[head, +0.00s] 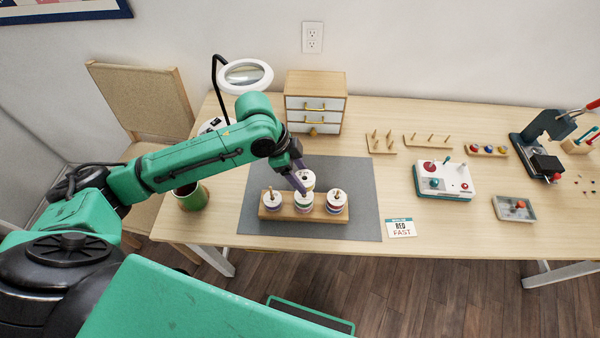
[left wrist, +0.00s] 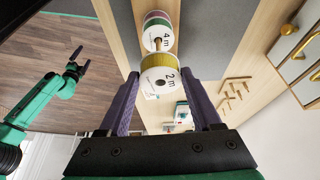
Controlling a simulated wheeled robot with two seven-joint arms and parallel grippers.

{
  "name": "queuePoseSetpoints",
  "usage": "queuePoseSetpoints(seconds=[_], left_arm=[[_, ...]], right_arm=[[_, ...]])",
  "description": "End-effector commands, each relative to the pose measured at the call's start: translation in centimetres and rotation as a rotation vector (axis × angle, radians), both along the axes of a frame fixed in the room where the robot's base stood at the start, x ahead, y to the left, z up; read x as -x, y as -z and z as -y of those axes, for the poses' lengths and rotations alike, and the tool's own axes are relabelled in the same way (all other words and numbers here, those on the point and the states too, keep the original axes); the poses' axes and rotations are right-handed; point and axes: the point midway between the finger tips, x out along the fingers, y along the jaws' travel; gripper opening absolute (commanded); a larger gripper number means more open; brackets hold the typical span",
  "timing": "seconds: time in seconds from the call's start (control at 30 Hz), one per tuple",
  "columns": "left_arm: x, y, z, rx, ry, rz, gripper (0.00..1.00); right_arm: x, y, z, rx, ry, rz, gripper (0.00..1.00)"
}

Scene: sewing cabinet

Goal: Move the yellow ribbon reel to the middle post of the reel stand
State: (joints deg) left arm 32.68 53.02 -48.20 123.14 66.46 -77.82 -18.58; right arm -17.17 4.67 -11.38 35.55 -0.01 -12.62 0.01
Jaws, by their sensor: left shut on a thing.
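The reel stand (head: 272,213) is a wooden bar on a grey mat, with white-faced reels at its left, middle and right. My left gripper (head: 301,181) is shut on the yellow ribbon reel (head: 307,176), which shows only its white face in the head view. In the left wrist view, the yellow reel (left wrist: 178,92) is between the two fingers, its face marked "2 m". It appears just above or behind the middle reels (head: 303,201); I cannot tell whether it touches them. A "4 m" reel stack (left wrist: 160,28) shows beyond it. My right gripper (left wrist: 79,58) hangs open over the floor.
The grey mat (head: 358,220) is clear around the stand. A green mug (head: 192,198) is at the left table edge, with a ring lamp (head: 245,75) and small drawer cabinet (head: 315,100) behind. A small card (head: 401,228) lies right of the mat.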

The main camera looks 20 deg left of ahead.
Motion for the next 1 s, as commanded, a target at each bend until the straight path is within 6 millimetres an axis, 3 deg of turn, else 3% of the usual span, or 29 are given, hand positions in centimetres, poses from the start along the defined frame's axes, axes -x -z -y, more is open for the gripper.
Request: queuePoseSetpoints(seconds=[0.5, 1.0], left_arm=[[0.0, 1.8, 0.0, 0.000, 0.000, 0.000, 0.12], [0.0, 2.4, 0.0, 0.000, 0.000, -0.001, 0.12]], right_arm=[[0.0, 0.6, -0.1, -0.002, -0.001, 0.000, 1.00], [0.1, 0.9, -0.2, -0.003, -0.001, -0.001, 1.00]])
